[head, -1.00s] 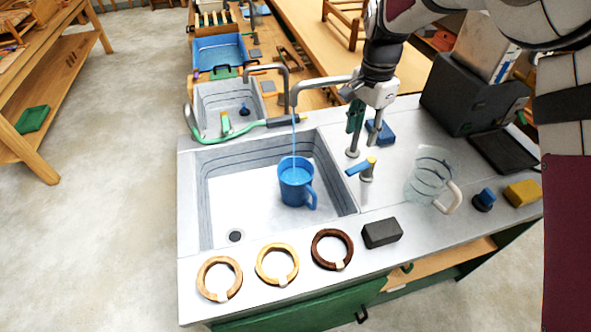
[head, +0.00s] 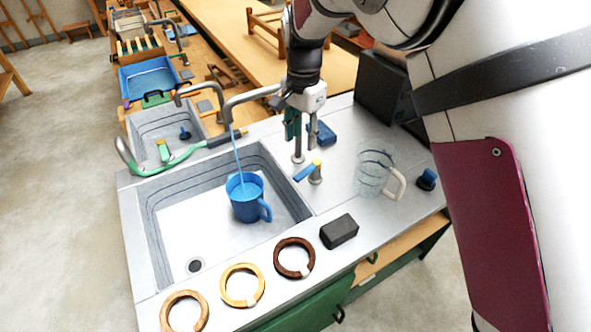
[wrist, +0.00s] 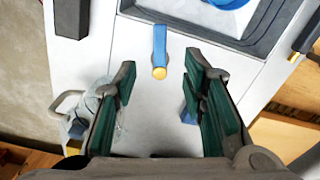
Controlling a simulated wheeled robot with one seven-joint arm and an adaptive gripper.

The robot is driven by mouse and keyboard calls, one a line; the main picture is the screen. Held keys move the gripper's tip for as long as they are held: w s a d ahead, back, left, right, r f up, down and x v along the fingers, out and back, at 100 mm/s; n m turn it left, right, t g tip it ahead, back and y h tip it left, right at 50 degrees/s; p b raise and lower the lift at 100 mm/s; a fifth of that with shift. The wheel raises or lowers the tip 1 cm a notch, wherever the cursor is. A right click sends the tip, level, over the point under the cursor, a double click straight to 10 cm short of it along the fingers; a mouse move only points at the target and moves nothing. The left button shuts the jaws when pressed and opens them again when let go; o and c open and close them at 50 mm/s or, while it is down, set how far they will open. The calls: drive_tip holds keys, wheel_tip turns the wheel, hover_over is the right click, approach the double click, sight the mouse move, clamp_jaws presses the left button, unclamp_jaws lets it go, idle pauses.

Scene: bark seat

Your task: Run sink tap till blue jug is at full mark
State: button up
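The blue jug (head: 246,203) stands upright in the large sink basin, handle to the right. A thin water stream (head: 238,160) falls from the sink tap's spout (head: 250,95) into it. Its full mark and exact water level cannot be made out. The tap's blue lever (head: 304,173) with a yellow end stands on the counter right of the basin; the lever also shows in the wrist view (wrist: 160,42). My gripper (head: 304,135) is above the counter behind the lever. In the wrist view my gripper (wrist: 160,75) is open and empty, its fingers apart either side of the lever's yellow end.
A clear jug (head: 374,172) stands right of the lever. A black block (head: 339,231) and wooden rings, one dark (head: 294,258), lie along the front counter edge. A green hose (head: 165,165) lies behind the basin. A blue block (head: 322,134) sits near my gripper.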

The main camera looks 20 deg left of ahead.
sight(301, 174)
wheel_tip(301, 174, down, 12)
drive_tip(key=shift+r+p, duration=0.1)
drive_tip(key=shift+p, duration=0.65)
drive_tip(key=shift+c, duration=0.5)
clamp_jaws()
